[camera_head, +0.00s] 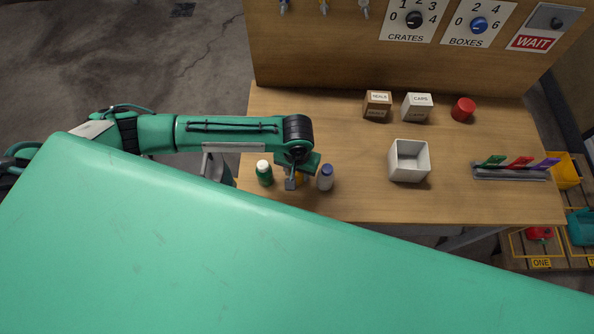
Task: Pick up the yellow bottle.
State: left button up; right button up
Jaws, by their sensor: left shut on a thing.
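My left gripper (291,182) reaches down over the left part of the wooden table. It is shut on the yellow bottle (299,178), which is mostly hidden behind the gripper, with only a small yellow-orange patch showing. I cannot tell whether the bottle touches the table. A green bottle with a white cap (264,173) stands upright just left of the gripper. A white bottle with a blue cap (325,177) stands upright just right of it. My right gripper is not in view.
On the table (350,150) stand a white open box (409,161), a brown box (377,104), a white caps box (418,107), a red cylinder (463,109) and a rack with coloured tags (510,172). A board with knobs (330,50) rises behind. The table between the bottles and open box is clear.

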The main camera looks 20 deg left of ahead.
pick_arm(q)
notch_tip(320, 180, up, 20)
jog(key=b, duration=0.2)
jog(key=shift+f, duration=0.2)
dwell(0.8)
